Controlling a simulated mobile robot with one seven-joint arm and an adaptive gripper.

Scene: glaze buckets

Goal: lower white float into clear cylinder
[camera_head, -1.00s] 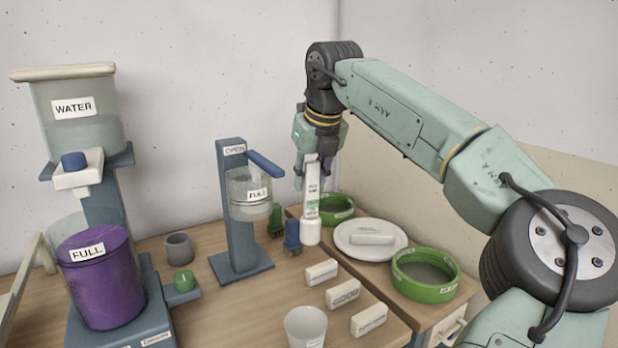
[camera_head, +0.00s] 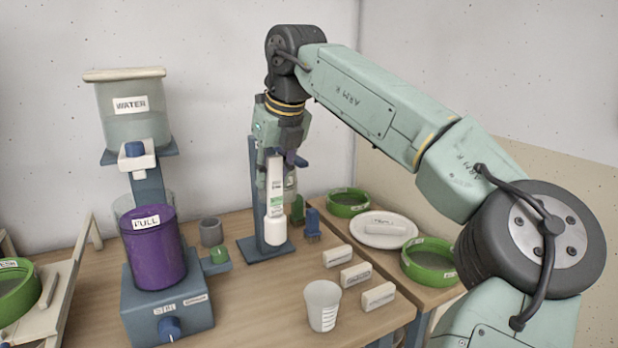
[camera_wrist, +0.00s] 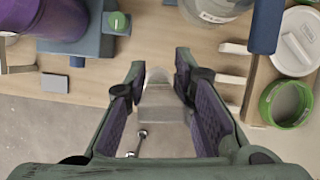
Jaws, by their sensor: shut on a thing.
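The white float (camera_head: 274,226) is a slim upright piece with a labelled stem and a thicker lower end. My gripper (camera_head: 273,165) is shut on its upper part and holds it in front of the blue stand (camera_head: 255,172). In the wrist view the float (camera_wrist: 158,98) sits between the fingers. A clear cylinder on that stand is mostly hidden behind my gripper and the float; a sliver (camera_head: 290,181) shows at the right. In the wrist view a clear round vessel (camera_wrist: 213,10) shows at the top, apart from the float.
A purple FULL bucket (camera_head: 155,255) and water tank (camera_head: 130,120) stand left. Green rings (camera_head: 430,262) and a white plate (camera_head: 384,240) are further right.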

